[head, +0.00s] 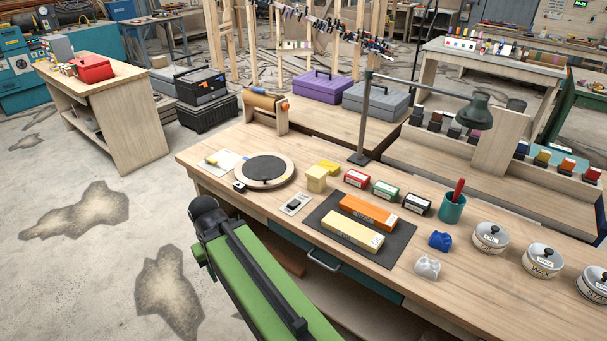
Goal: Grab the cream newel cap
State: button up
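A cream, block-like piece with a wider, cap-like top (316,178) stands on the wooden workbench, right of the round black turntable (265,170). It looks like the cream newel cap. A yellow piece (328,167) lies close behind it. My green and black arm reaches up from the bottom of the head view and ends in a dark joint left of the bench's front edge. My gripper's fingers do not show. Nothing of my arm touches the cream piece.
A dark mat (390,250) with orange and cream sharpening-stone-like blocks lies to the right. Small boxes, a teal cup (452,207), blue and white lumps and round tins stand farther right. A lamp (364,120) rises behind. A small card with a black item (296,204) lies in front.

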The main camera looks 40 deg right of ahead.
aim_at(316, 176)
jog(key=i, duration=1.45)
jog(key=z, duration=0.1)
